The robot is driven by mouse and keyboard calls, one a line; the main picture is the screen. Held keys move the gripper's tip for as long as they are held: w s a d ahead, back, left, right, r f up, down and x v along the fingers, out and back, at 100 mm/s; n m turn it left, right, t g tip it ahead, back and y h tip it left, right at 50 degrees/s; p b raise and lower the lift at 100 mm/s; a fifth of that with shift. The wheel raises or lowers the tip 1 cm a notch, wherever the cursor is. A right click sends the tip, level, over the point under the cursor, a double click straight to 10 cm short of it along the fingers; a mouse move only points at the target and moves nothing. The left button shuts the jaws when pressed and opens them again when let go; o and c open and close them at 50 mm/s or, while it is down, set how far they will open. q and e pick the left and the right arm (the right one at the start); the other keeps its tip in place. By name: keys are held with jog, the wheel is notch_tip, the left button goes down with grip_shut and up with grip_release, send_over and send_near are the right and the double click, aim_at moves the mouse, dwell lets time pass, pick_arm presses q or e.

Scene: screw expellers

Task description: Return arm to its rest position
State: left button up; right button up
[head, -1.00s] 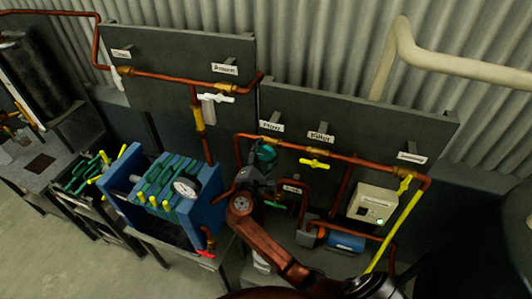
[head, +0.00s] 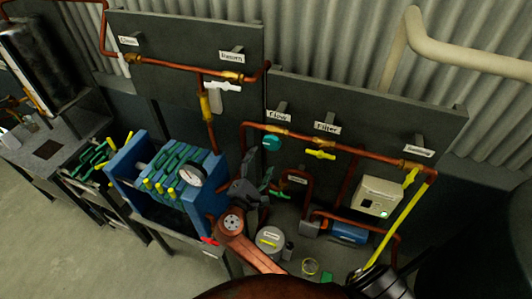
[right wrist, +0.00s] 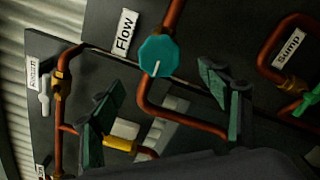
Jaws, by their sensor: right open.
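My right arm (head: 240,235), copper-coloured, reaches up from the bottom centre of the head view. Its dark right gripper (head: 257,172) is open and empty, between the blue press frame and the panel pipework. In the right wrist view the two teal-padded fingers (right wrist: 160,108) stand wide apart with nothing between the pads. The round teal Flow knob (head: 272,143) is clear of the gripper, above it in the head view. It also shows in the right wrist view (right wrist: 157,55), beyond the fingers. My left gripper is not in view.
The blue press (head: 210,207) with a gauge (head: 190,175) stands close left of the gripper. Copper pipes (head: 340,154) and a yellow valve handle (head: 320,154) are right. A grey canister (head: 270,242), blue motor (head: 348,233) and control box (head: 378,196) are on the bench.

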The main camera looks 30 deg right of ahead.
jog(key=shift+s+a, duration=0.45)
jog(key=shift+a, duration=0.05)
